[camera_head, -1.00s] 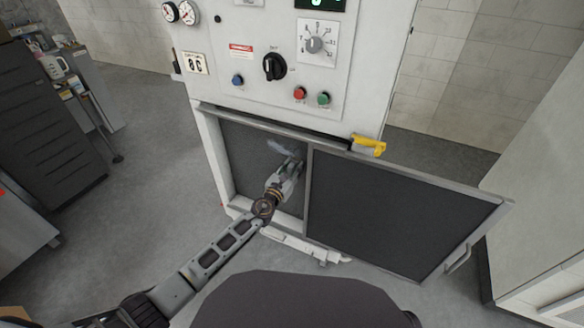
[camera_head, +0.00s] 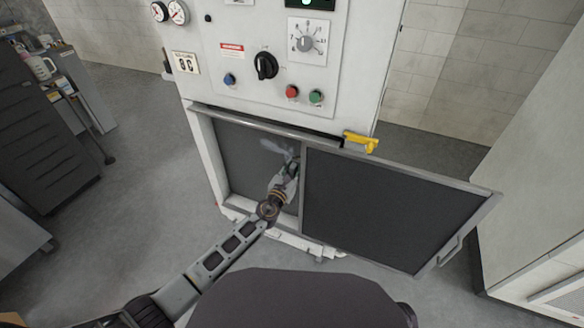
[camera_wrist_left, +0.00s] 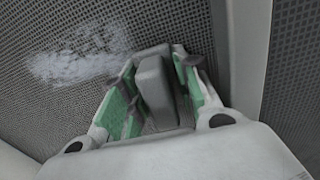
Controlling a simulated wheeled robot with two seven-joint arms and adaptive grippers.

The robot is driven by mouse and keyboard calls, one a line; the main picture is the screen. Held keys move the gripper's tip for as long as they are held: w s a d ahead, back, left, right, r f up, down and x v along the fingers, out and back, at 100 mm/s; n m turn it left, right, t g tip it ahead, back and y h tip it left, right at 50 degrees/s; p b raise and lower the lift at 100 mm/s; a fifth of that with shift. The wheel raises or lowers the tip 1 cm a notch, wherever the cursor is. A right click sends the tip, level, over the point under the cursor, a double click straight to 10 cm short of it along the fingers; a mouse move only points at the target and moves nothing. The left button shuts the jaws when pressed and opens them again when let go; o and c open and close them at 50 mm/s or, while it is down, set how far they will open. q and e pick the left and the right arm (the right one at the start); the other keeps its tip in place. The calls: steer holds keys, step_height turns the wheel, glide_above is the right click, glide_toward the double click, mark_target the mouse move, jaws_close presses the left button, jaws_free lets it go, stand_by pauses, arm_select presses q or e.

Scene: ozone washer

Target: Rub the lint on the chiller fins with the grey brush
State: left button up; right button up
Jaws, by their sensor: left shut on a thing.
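The chiller fins (camera_head: 238,160) are a dark, fine mesh-like panel in the open lower bay of the white machine. Pale lint (camera_head: 275,147) is on them as a whitish patch, also clear at the upper left in the left wrist view (camera_wrist_left: 80,56). My left gripper (camera_head: 290,168) reaches into the bay, just below and right of the lint in the head view. Its green-padded fingers are shut on the grey brush (camera_wrist_left: 155,88), a grey block in the left wrist view. I cannot tell whether the brush touches the fins. My right gripper is out of view.
The dark panel door (camera_head: 395,208) stands swung open to the right of the bay, with a metal handle. A yellow part (camera_head: 361,141) sticks out at its top edge. A control panel with knobs is above. A drawer cabinet (camera_head: 38,145) stands left; the grey floor between is clear.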

mark_target(282, 154)
arm_select(q)
steer(key=shift+d+r, duration=0.2)
steer(key=shift+r+p, duration=0.65)
steer(key=shift+p, duration=0.05)
steer(key=shift+a+f, duration=0.15)
steer(key=shift+w+a, duration=0.1)
steer(key=shift+a, duration=0.2)
steer(key=shift+w+a+b, duration=0.2)
steer(key=shift+a+b, duration=0.05)
steer(key=shift+a, duration=0.45)
steer(key=shift+w+a+b, duration=0.2)
steer(key=shift+a, duration=0.45)
steer(key=shift+a, duration=0.1)
steer(key=shift+w+a+f+b, duration=0.1)
steer(key=shift+w+a+b, duration=0.2)
steer(key=shift+a, duration=0.25)
steer(key=shift+w+a+b, duration=0.15)
steer(key=shift+w+a, duration=0.1)
steer(key=shift+a, duration=0.3)
steer(key=shift+w+a, duration=0.2)
steer(key=shift+a, duration=0.3)
